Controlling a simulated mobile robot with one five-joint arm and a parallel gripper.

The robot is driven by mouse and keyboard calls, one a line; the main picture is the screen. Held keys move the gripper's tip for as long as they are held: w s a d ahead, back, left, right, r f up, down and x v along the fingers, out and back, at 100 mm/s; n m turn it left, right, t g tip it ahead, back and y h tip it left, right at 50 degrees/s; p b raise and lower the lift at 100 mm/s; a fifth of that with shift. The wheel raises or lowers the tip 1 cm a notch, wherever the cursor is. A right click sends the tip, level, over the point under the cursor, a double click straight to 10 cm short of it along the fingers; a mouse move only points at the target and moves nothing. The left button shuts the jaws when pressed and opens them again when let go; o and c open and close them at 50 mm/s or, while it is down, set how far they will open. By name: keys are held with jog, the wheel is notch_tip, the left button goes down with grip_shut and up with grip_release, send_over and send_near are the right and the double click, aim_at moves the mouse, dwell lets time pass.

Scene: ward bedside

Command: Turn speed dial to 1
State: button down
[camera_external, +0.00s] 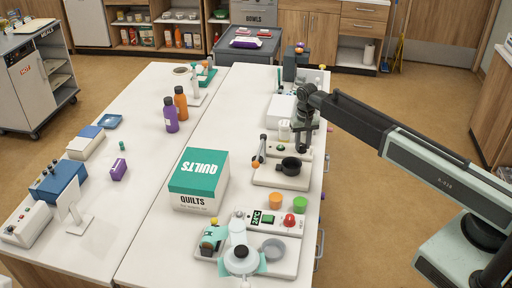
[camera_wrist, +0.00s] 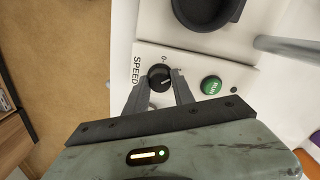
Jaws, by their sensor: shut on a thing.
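The speed dial (camera_wrist: 159,77) is a small round black knob on a white panel (camera_wrist: 196,66), beside the printed word SPEED. A pale pointer line shows on its top, and a 0 is printed close to its edge. My gripper (camera_wrist: 160,82) has its two grey fingers on either side of the dial, shut on it. In the external view my gripper (camera_external: 304,146) points down at the back right of the white appliance (camera_external: 270,178) with a black bowl. The dial is hidden there by my gripper. The other scale numbers cannot be read.
A green RUN button (camera_wrist: 212,87) sits right of the dial. The black bowl (camera_external: 291,165) stands on the same appliance. Orange (camera_external: 275,201) and green (camera_external: 300,204) round items and a QUILTS box (camera_external: 200,180) stand nearby. A white box (camera_external: 282,108) stands behind.

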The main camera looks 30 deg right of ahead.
aim_at(302, 145)
jog(key=shift+m, duration=0.8)
jog(key=c, duration=1.1)
grip_release()
jog(key=shift+o, duration=0.2)
jog(key=shift+r, duration=0.1)
notch_tip(302, 145, up, 8)
jog(key=p, duration=0.8)
jog(key=shift+f, duration=0.2)
